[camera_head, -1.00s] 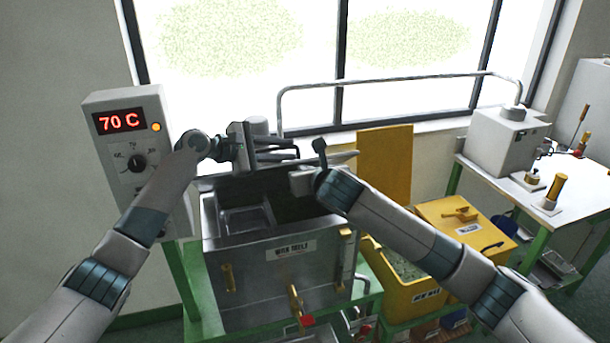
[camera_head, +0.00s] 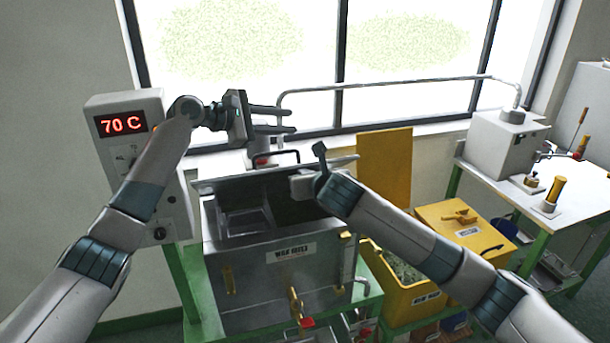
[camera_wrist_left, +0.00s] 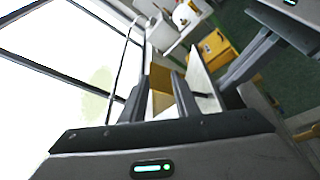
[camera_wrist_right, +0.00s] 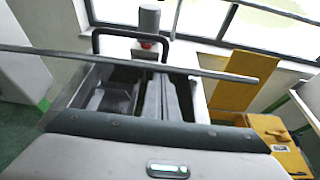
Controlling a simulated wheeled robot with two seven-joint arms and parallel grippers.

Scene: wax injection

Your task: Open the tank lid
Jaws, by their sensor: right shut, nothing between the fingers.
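The grey metal wax tank (camera_head: 285,268) stands on a green frame with its top uncovered. Its lid (camera_head: 338,162) is raised at the back, seen nearly edge-on, with a black loop handle (camera_head: 288,154). In the right wrist view the lid (camera_wrist_right: 220,72) is a thin bar across the tank, with the handle (camera_wrist_right: 96,40) behind it. My left gripper (camera_head: 288,119) is open and empty above the handle, apart from it. Its fingers (camera_wrist_left: 158,88) stand apart in the left wrist view. My right gripper (camera_head: 300,185) is shut and empty over the opening; its fingers (camera_wrist_right: 160,97) are together below the lid.
A control box (camera_head: 125,125) reading 70 C stands left of the tank. A yellow bin (camera_head: 415,300) with an upright yellow lid (camera_head: 384,178) stands to the right. A metal rail (camera_head: 400,84) runs behind by the window. A white bench (camera_head: 560,175) is at far right.

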